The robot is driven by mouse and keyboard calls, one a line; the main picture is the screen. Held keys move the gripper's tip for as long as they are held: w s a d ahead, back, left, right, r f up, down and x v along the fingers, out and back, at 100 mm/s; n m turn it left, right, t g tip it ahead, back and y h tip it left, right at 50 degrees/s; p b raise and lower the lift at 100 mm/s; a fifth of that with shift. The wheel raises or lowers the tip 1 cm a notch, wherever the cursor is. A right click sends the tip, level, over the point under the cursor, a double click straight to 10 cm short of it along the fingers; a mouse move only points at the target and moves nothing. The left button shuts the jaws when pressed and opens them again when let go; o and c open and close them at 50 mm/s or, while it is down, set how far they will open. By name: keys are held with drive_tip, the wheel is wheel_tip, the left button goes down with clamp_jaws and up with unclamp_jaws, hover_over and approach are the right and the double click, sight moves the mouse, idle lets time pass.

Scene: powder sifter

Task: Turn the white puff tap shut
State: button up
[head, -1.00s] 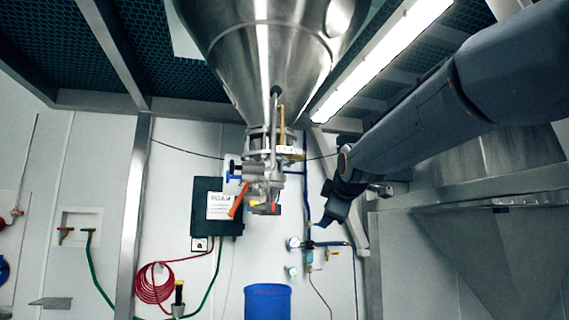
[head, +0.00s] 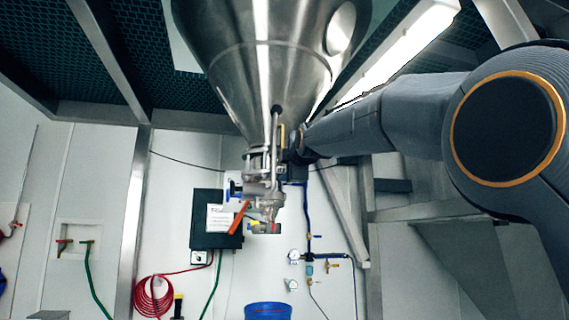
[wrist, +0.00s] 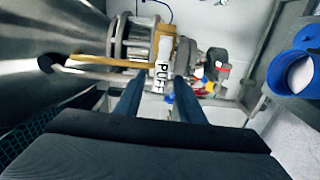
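The white puff tap (wrist: 160,76), marked PUFF, shows in the wrist view beside a yellow pipe (wrist: 105,62) at the neck of the steel hopper. Its handle lies ahead of my gripper (wrist: 157,88), between the lines of the two fingers. The fingers are apart, with nothing seen held between them. I cannot tell whether they touch the tap. In the head view my gripper (head: 293,167) is at the right side of the hopper's neck, and the tap is not clearly visible behind it.
The steel hopper (head: 265,70) hangs above. Below its neck is valve work with an orange handle (head: 238,217). A blue drum (head: 268,311) stands underneath. Hoses and a gauge (head: 293,256) are on the back wall. A slanted steel beam (head: 343,215) stands to the right.

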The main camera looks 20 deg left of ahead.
drive_tip(key=shift+w+a, duration=0.2)
drive_tip(key=shift+w, duration=0.2)
clamp_jaws()
